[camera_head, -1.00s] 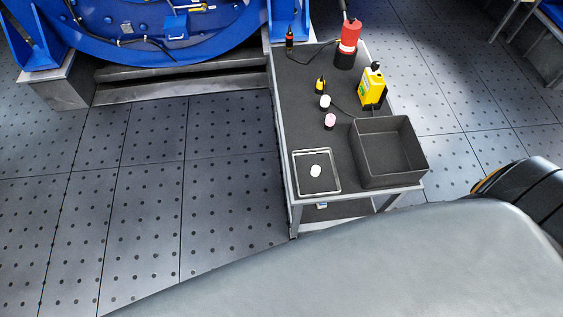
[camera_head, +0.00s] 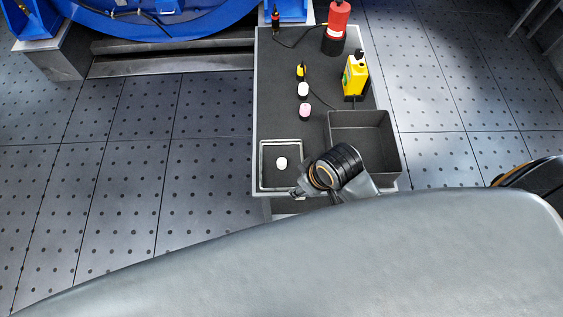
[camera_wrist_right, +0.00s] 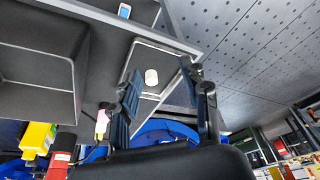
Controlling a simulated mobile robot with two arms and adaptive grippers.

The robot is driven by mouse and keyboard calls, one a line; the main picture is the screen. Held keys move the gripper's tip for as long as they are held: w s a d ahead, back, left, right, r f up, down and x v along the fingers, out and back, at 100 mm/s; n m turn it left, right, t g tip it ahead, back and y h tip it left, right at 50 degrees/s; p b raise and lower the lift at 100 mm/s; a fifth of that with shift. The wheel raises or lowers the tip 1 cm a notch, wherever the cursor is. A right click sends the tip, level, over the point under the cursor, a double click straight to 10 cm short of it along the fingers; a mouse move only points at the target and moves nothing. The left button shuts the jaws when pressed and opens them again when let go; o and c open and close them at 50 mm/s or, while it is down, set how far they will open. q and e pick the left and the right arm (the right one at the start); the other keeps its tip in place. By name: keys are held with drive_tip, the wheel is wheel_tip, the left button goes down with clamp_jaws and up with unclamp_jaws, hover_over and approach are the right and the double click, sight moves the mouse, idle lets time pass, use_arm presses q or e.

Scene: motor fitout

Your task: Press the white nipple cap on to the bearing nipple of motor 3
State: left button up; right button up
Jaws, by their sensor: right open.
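A small white cap (camera_head: 282,163) lies in the shallow square tray (camera_head: 262,183) at the cart's near left corner. In the right wrist view, the cap (camera_wrist_right: 151,77) shows in the tray between my spread fingers. My right gripper (camera_head: 298,191) is at the tray's near right corner, to the right of and nearer than the cap, apart from it. In the right wrist view my gripper (camera_wrist_right: 161,67) is open and empty. Part of a blue motor (camera_head: 165,22) shows at the top left; its bearing nipple and number cannot be made out. My left gripper is out of view.
The dark cart top (camera_head: 275,125) also carries an open grey bin (camera_head: 392,172), a white-topped item (camera_head: 303,90), a pink-topped item (camera_head: 305,111), a yellow bottle (camera_head: 356,76) and a red cylinder (camera_head: 337,20). The floor (camera_head: 120,180) left of the cart is clear.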

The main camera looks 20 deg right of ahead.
drive_tip(key=w+a+n+g, duration=0.1)
drive_tip(key=w+a+n, duration=0.4)
drive_tip(key=w+n, duration=0.15)
drive_tip(key=n+g+h, duration=0.2)
drive_tip(key=n, duration=0.2)
approach(282, 161)
drive_tip(key=f, duration=0.4)
drive_tip(key=shift+w+d+m+b, duration=0.1)
drive_tip(key=shift+w+m+b, duration=0.15)
drive_tip(key=shift+b, duration=0.1)
drive_tip(key=shift+s+f, duration=0.1)
drive_tip(key=shift+f, duration=2.75)
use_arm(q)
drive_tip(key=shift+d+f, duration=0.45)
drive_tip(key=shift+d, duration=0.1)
use_arm(e)
drive_tip(key=c, duration=0.7)
